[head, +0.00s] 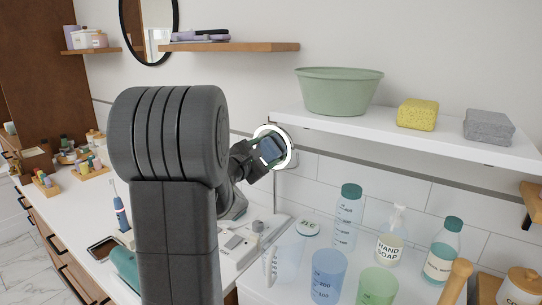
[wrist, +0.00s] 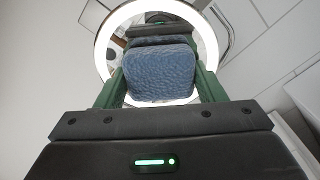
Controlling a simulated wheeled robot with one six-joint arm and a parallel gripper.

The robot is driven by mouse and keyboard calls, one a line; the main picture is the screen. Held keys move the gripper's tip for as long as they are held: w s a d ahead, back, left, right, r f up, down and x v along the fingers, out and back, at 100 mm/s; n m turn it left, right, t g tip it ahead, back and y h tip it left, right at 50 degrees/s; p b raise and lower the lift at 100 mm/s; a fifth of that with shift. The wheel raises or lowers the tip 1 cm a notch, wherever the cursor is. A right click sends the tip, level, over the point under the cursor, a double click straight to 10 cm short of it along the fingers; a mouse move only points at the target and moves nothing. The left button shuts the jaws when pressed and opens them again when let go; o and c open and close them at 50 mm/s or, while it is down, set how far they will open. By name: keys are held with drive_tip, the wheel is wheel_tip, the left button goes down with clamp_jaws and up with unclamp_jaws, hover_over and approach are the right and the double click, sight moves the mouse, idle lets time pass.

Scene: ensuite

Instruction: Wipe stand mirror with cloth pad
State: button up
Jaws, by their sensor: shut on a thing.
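The stand mirror is round with a bright lit ring (head: 291,150) and stands behind my arm, below the left end of the white shelf. In the wrist view its ring (wrist: 103,52) surrounds the cloth pad. The cloth pad (wrist: 160,72) is blue and textured, and it also shows small in the head view (head: 271,150). My gripper (wrist: 160,85) is shut on the pad, with a green finger at each side. The pad is in front of the mirror's face; I cannot tell whether it touches the glass. The mirror's lower stand is mostly hidden.
A white shelf (head: 340,124) carries a green basin (head: 338,91), a yellow sponge (head: 417,114) and a grey sponge (head: 488,126). Below stand a teal-capped bottle (head: 347,218), a hand soap bottle (head: 391,240) and blue (head: 328,276) and green (head: 377,286) cups. The counter at left holds small items.

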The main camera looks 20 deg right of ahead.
sight(283, 149)
drive_tip(key=w, duration=0.1)
drive_tip(key=w+a, duration=0.2)
drive_tip(key=shift+w+r, duration=0.35)
drive_tip(key=shift+w, duration=0.05)
drive_tip(key=s+b, duration=0.1)
drive_tip(key=s+d+b, duration=0.1)
drive_tip(key=b, duration=0.1)
drive_tip(key=shift+s+d+f+b, duration=0.1)
drive_tip(key=shift+s+d+b, duration=0.1)
drive_tip(key=shift+s+b, duration=0.15)
drive_tip(key=shift+s+d+b, duration=0.25)
drive_tip(key=shift+s+b, duration=0.05)
drive_tip(key=shift+s, duration=0.25)
drive_tip(key=shift+s+d+b, duration=0.5)
drive_tip(key=shift+s+b, duration=0.2)
drive_tip(key=shift+b, duration=0.2)
drive_tip(key=shift+s+d+b, duration=0.3)
drive_tip(key=shift+s+b, duration=0.2)
drive_tip(key=shift+s+d+b, duration=0.3)
drive_tip(key=shift+s+b, duration=0.15)
drive_tip(key=shift+s, duration=0.05)
drive_tip(key=shift+b, duration=0.4)
drive_tip(key=shift+r, duration=0.2)
